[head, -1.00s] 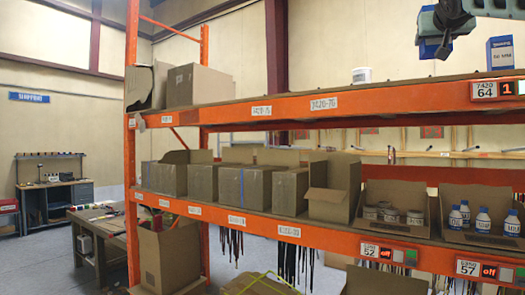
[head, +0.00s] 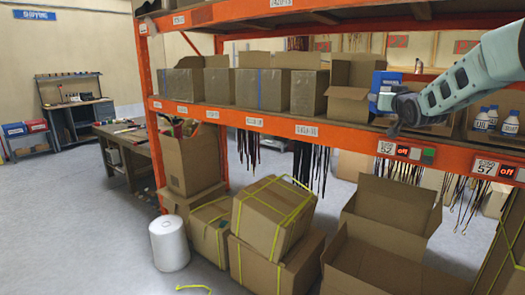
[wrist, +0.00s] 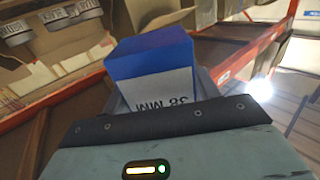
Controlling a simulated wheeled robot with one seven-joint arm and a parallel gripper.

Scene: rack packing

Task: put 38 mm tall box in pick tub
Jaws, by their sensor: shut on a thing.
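The 38 mm box is blue and white, with "38 MM" upside down on its white face. In the wrist view the box (wrist: 150,65) sticks out beyond my gripper's edge. In the head view the box (head: 384,84) is at the end of my arm, in front of the middle shelf. My gripper (head: 388,100) is shut on it; its fingers are mostly hidden. I cannot make out a pick tub in these frames.
An orange rack beam (head: 300,128) with labels and "off" displays runs just below my gripper. Strapped boxes (head: 272,218) and open cartons (head: 395,207) fill the floor below.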

